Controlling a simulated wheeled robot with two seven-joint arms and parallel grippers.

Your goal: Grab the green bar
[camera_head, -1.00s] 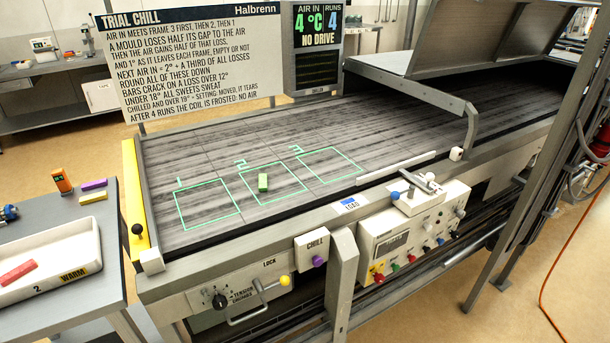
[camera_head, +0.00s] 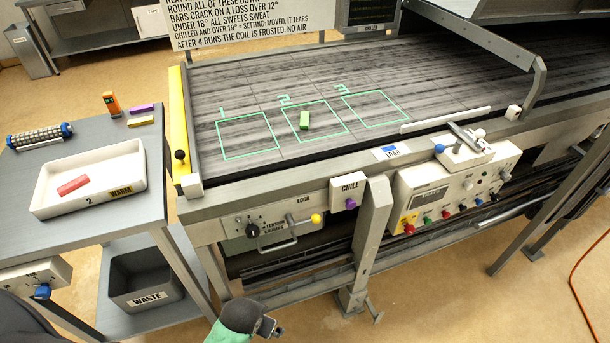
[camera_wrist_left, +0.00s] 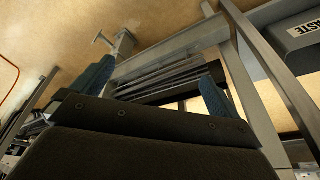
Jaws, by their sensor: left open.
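The green bar (camera_head: 305,120) lies on the dark streaked belt (camera_head: 420,75), inside the green outline marked 2. Nothing touches it. My left gripper (camera_wrist_left: 155,88) is open and empty in the left wrist view, its two fingers wide apart. It is low in front of the machine, with frame legs and the waste bin's edge beyond it, well away from the bar. A dark rounded part of my arm shows at the bottom edge of the head view. My right gripper is not in view.
A side table at left holds a white tray (camera_head: 50,205) with a red bar (camera_head: 72,185), plus orange, purple and yellow pieces. A waste bin (camera_head: 148,280) sits below. The machine's front rail carries a control box (camera_head: 455,185), a chill button (camera_head: 349,202) and a yellow-knobbed lever (camera_head: 315,219).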

